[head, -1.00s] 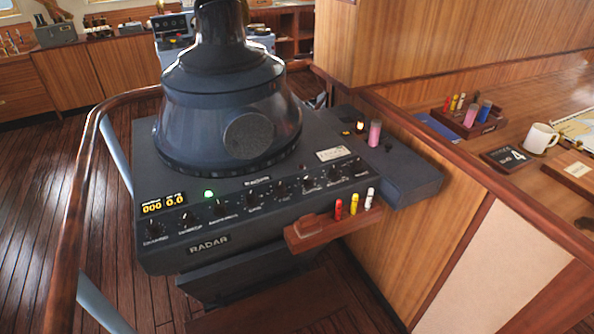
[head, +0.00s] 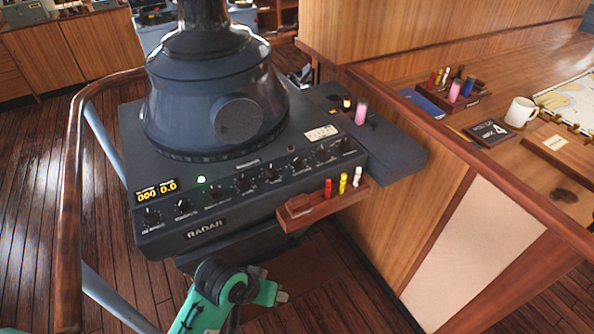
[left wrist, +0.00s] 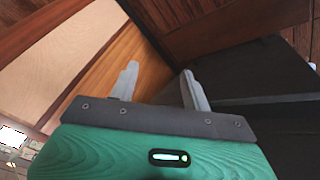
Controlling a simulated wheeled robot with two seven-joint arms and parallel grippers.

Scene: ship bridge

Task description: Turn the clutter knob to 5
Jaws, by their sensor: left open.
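A row of black knobs runs along the front of the radar console (head: 160,238): a left end knob (head: 151,216), a middle knob (head: 242,182) and a right end knob (head: 345,146) among several. Their labels are too small to read, so I cannot tell which is clutter. My left gripper (left wrist: 160,86) is open and empty in the left wrist view, its two grey fingers apart. In the head view, a green link of my arm shows below the console front, apart from the knobs; its fingertips are not clearly seen. My right gripper is not in view.
A small wooden rack (head: 320,202) with red, yellow and white markers juts from the console's front right. A wooden handrail (head: 72,200) curves around the left. A pink cylinder (head: 361,113) stands on the console's right side. A chart table (head: 500,80) lies beyond the right partition.

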